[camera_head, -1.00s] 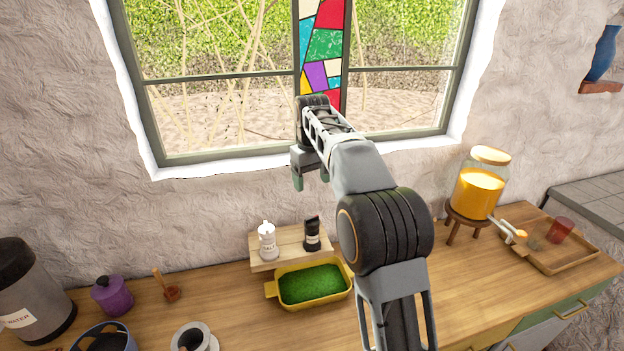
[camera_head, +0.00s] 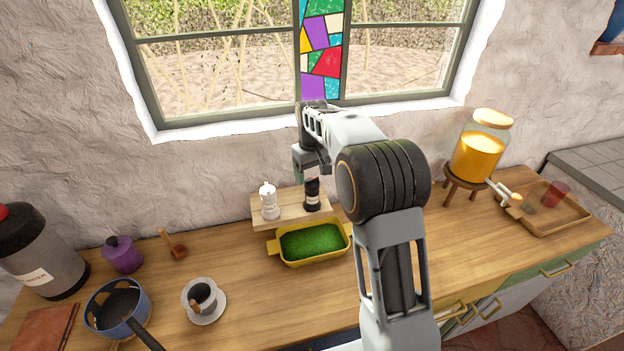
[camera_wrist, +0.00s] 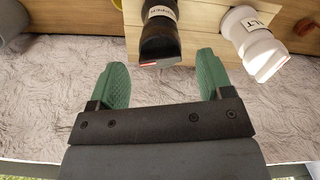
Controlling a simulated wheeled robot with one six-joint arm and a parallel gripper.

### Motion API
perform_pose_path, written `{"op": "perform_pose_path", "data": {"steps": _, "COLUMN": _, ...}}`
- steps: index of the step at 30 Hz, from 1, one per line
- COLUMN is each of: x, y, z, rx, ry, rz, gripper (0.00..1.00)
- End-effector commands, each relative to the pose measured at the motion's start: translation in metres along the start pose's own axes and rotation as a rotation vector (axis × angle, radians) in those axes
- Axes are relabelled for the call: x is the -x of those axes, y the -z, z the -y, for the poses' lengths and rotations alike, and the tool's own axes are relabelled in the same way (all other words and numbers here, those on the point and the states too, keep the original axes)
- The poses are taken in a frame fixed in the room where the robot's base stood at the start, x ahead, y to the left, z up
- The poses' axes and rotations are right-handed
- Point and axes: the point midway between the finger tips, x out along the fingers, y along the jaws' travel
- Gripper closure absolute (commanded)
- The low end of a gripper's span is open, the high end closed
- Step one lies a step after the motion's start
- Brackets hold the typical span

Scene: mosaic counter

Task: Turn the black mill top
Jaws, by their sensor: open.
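The black pepper mill (camera_head: 312,192) stands on a small wooden riser (camera_head: 290,211) against the wall, right of the white salt mill (camera_head: 269,201). In the wrist view the black mill (camera_wrist: 160,35) stands ahead of and between the green fingertips, with its top towards me. The white mill (camera_wrist: 250,40) is to its right there. My gripper (camera_wrist: 163,75) is open and empty, its two green fingers apart. In the head view my gripper (camera_head: 306,176) is just above and beside the black mill's top, which it partly hides.
A yellow dish with a green filling (camera_head: 312,243) stands in front of the riser. The wall and window (camera_head: 230,75) are close behind. A juice jar on a stand (camera_head: 478,150) is to the right; a cup and saucer (camera_head: 204,301) are at front left.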

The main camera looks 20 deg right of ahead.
Motion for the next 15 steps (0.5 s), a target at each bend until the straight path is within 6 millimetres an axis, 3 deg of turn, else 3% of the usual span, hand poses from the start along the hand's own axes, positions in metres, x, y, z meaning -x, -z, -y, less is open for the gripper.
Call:
{"op": "perform_pose_path", "data": {"steps": 6, "x": -0.023, "y": 0.000, "z": 0.000, "rx": 0.000, "ry": 0.000, "rz": 0.001, "gripper": 0.27}}
{"op": "perform_pose_path", "data": {"steps": 15, "x": -0.033, "y": 0.000, "z": 0.000, "rx": 0.000, "ry": 0.000, "rz": -0.001, "gripper": 0.27}}
